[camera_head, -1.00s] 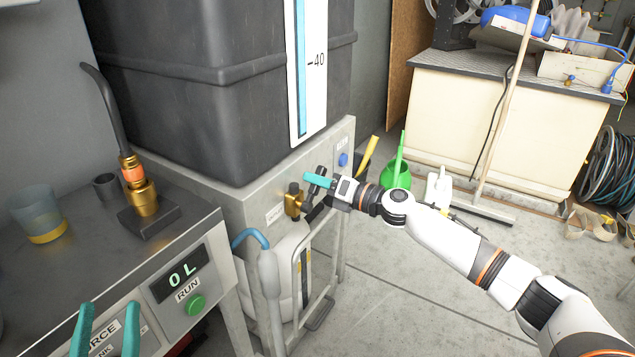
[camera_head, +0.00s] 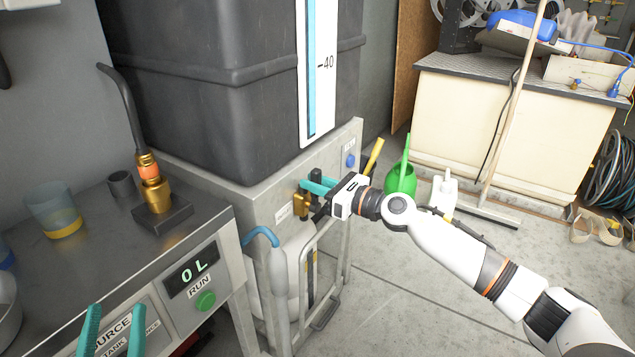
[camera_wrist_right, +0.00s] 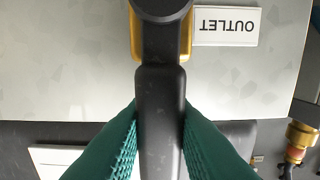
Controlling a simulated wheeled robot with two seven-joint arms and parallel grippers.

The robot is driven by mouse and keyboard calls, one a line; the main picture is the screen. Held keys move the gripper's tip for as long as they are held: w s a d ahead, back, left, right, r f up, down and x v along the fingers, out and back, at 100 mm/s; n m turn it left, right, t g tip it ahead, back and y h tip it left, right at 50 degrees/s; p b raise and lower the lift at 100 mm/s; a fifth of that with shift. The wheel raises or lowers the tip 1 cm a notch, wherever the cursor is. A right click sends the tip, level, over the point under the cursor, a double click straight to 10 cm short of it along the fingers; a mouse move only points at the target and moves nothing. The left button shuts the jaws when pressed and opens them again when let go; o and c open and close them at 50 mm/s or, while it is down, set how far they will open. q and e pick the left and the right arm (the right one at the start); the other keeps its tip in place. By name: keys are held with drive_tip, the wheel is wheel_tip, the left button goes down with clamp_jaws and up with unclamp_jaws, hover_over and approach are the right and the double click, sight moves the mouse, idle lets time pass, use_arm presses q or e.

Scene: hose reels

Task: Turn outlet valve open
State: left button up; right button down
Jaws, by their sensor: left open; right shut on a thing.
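The outlet valve (camera_head: 301,205) is a brass body with a black lever, on the front of the grey stand under the dark tank. In the right wrist view its black lever (camera_wrist_right: 160,125) runs straight between my right gripper's teal fingers (camera_wrist_right: 160,140). The OUTLET label (camera_wrist_right: 226,25) beside it appears upside down there. In the head view my right gripper (camera_head: 312,187) is at the valve and hides part of the lever. It is shut on the lever. My left gripper (camera_head: 113,318) is open and empty at the lower left, in front of the bench.
The bench (camera_head: 190,245) at left carries a brass nozzle (camera_head: 153,185), a clear cup (camera_head: 55,212) and a display reading 0L (camera_head: 193,268). A blue knob (camera_head: 350,160) sits right of the valve. A green watering can (camera_head: 400,180) stands behind my right arm.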

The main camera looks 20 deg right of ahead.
drive_tip(key=shift+s+a+f, duration=0.1)
idle(0.4)
drive_tip(key=c, duration=1.2)
unclamp_jaws()
drive_tip(key=shift+c, duration=0.2)
use_arm(q)
drive_tip(key=shift+s+r+t+b, duration=0.35)
drive_tip(key=shift+s+r+t, duration=0.35)
drive_tip(key=shift+r+t, duration=0.2)
use_arm(e)
drive_tip(key=v, duration=1.2)
